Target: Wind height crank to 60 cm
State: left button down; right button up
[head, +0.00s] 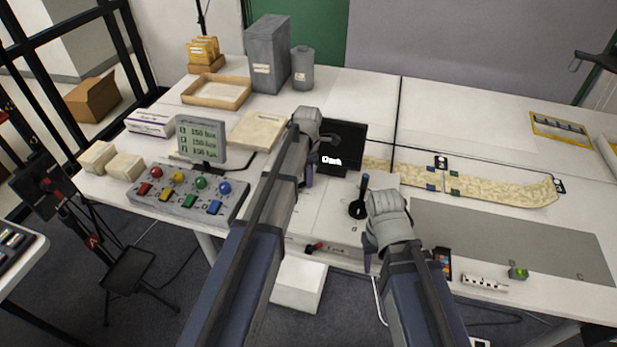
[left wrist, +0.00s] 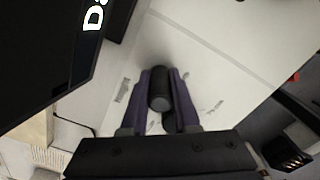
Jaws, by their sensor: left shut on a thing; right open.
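My left gripper (head: 308,180) reaches down over the white bench, just in front of a black screen (head: 345,140). In the left wrist view its two purple fingers (left wrist: 162,95) are shut on a dark cylindrical knob (left wrist: 160,86). Another dark rounded part shows below the knob. What the knob is attached to is mostly hidden, so I cannot tell if it is the crank's handle. A black lever with a round base (head: 357,209) stands between my grippers, apart from the left one. My right gripper (head: 371,250) is open near the bench's front edge. No height reading is legible.
A grey console (head: 188,200) with coloured buttons and a "150 lux" display (head: 202,140) stands left. A red knob (head: 314,247) is on the front edge. A patterned strip (head: 500,187) and grey mat (head: 510,245) lie right. Boxes stand at the back left.

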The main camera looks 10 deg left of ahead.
pick_arm(q)
jog(key=shift+a, duration=0.1)
jog(key=c, duration=0.7)
grip_release()
notch_tip(320, 180, up, 8)
jog(key=p, duration=0.8)
jog(key=shift+f, duration=0.1)
